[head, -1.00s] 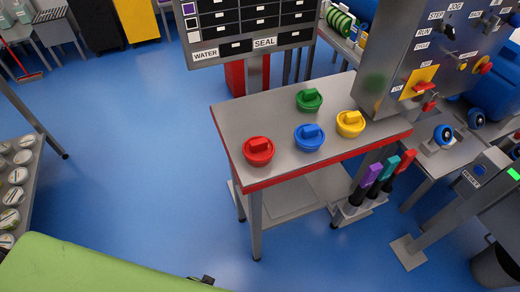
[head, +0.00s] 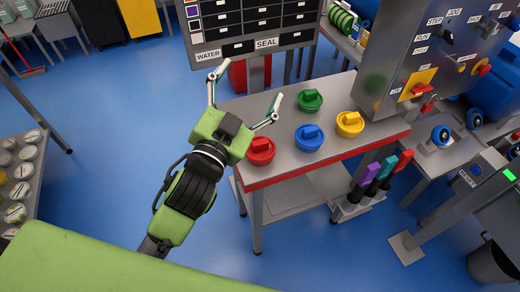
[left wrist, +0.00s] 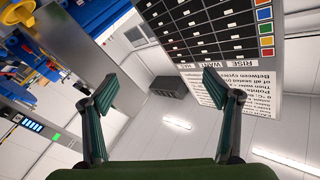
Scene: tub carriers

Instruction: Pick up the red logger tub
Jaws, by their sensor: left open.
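The red logger tub (head: 261,151), round with a raised bar handle on its lid, sits at the near left corner of the metal table (head: 290,158). My left gripper (head: 246,97) is open and empty. In the head view it shows just left of and above the red tub, overlapping the tub's left edge. In the left wrist view the open fingers (left wrist: 168,92) have nothing between them, and the camera faces a wall and a drawer board, so the tub is not seen there. My right gripper is not in view.
A green tub (head: 309,101), a blue tub (head: 309,137) and a yellow tub (head: 349,124) share the tabletop. A control panel (head: 425,55) stands at the table's right, and a drawer rack (head: 252,30) rises behind it. Floor left of the table is open.

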